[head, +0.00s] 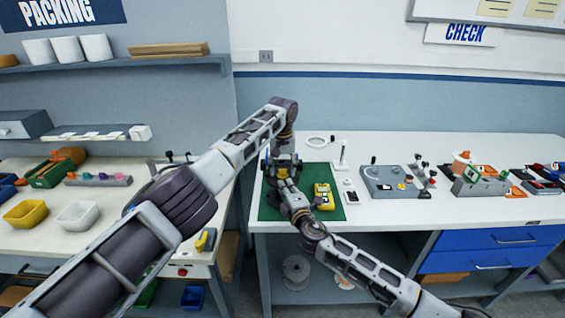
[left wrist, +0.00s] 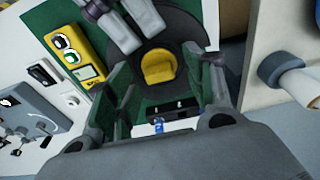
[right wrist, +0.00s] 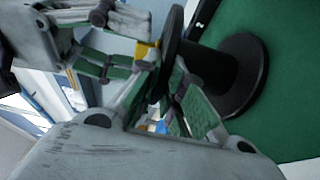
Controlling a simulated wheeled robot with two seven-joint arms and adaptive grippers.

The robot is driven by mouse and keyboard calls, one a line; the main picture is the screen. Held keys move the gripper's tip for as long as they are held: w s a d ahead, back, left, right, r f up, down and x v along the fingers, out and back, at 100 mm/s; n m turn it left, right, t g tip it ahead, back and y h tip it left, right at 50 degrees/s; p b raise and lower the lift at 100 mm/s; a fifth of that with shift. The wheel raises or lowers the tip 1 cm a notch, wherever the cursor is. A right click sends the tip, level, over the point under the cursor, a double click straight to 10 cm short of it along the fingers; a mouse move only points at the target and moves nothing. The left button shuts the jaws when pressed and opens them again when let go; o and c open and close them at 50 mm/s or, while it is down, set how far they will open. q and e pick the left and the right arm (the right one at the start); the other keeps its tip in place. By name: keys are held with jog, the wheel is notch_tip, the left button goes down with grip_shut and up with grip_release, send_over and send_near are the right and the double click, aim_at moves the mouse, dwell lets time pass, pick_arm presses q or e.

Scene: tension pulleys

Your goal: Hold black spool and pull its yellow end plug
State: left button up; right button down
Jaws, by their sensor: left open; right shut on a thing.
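The black spool (right wrist: 208,68) shows both flanges in the right wrist view, above or on the green mat (head: 330,172); contact is unclear. Its yellow end plug (left wrist: 158,67) sits in the middle of the near flange in the left wrist view, with only a sliver (right wrist: 146,50) visible in the right wrist view. My right gripper (right wrist: 165,95) is shut on the spool's flange rim. My left gripper (left wrist: 160,75) is open, its fingers on either side of the plug and apart from it. In the head view, my arms mostly hide the spool.
A yellow meter (head: 323,196) lies on the mat, right of my grippers. A grey fixture block (head: 385,182) and other fixtures stand farther right on the white table (head: 400,216). A white ring (head: 320,141) and post (head: 342,157) stand behind the mat.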

aim_at(283, 169)
pick_arm(q)
jog(key=shift+f, duration=0.25)
pick_arm(e)
jog(key=shift+f, duration=0.2)
pick_arm(q)
jog(key=shift+c, duration=0.2)
jog(key=c, duration=1)
jog(key=shift+r, duration=1.7)
dwell(0.7)
jog(key=shift+r, duration=1.9)
pick_arm(e)
jog(key=c, duration=1.6)
grip_release()
jog(key=shift+o, duration=0.7)
jog(key=shift+r, duration=0.15)
